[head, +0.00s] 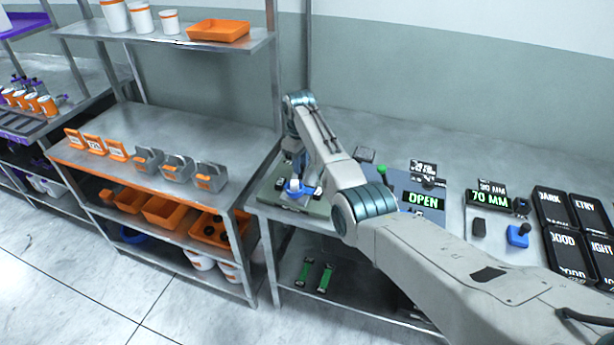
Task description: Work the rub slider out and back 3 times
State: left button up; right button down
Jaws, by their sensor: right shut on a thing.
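My right gripper (299,188) reaches down at the left end of the right-hand bench. It is shut on the rub slider, whose blue part (294,191) shows at the fingers. The slider sits over a flat grey-green base (318,208) near the bench's front left corner. My own wrist and fingers hide much of the slider, so its exact place along its travel cannot be told. My left gripper is not in view.
Right of my gripper stand a panel reading OPEN (424,201), a 70 MM display (488,199), a blue block with a knob (518,236) and dark labelled tiles (567,255). A steel shelf with orange trays (166,211) stands left. My right forearm crosses above the bench.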

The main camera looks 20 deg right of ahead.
jog(key=shift+s+a+f, duration=0.1)
jog(key=shift+a+f, duration=0.05)
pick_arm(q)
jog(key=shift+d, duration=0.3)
pick_arm(e)
jog(key=c, duration=1.2)
grip_release()
jog(key=shift+a, duration=0.1)
jog(key=shift+r, duration=0.3)
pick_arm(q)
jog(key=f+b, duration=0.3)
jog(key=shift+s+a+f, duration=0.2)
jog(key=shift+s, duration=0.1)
pick_arm(e)
notch_tip(320, 180, up, 10)
jog(key=shift+s+r, duration=0.1)
jog(key=shift+r, duration=0.15)
